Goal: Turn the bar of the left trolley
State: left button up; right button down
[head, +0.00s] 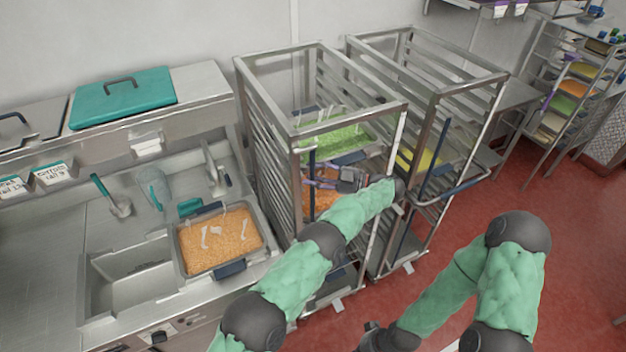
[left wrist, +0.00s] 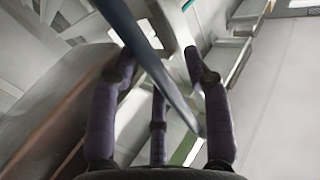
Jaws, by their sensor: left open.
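The left trolley (head: 298,140) is a metal rack at the centre of the head view, holding trays of green and orange food. Its dark blue bar (head: 311,163) stands upright at the trolley's front. My left gripper (head: 312,183) is open at this bar, with its purple fingers around the bar's height. In the left wrist view the bar (left wrist: 150,60) runs diagonally between the spread fingers (left wrist: 160,95). I cannot tell whether any finger touches it. My right gripper (head: 372,337) is low at the bottom edge of the head view, partly cut off, its fingers unclear.
A second trolley (head: 432,105) with its own blue bar stands close on the right. A steel counter (head: 75,235) with a sink and a tray of orange food (head: 222,240) is on the left. Red floor (head: 585,270) is clear at the right.

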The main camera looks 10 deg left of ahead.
pick_arm(q)
jog(key=s+a+m+t+h+b, duration=0.3)
jog(key=s+m+t+h+b, duration=1.35)
jog(key=s+m+h, duration=0.35)
notch_tip(320, 180, down, 24)
jog(key=w+n+g+b, duration=0.1)
jog(key=n+g+b, duration=0.1)
jog(key=g, duration=0.5)
jog(key=shift+w+d+g+h, duration=0.3)
jog(key=shift+w+g+h, duration=0.05)
jog(key=shift+w+h, duration=0.05)
dwell(1.6)
jog(key=shift+r, duration=0.1)
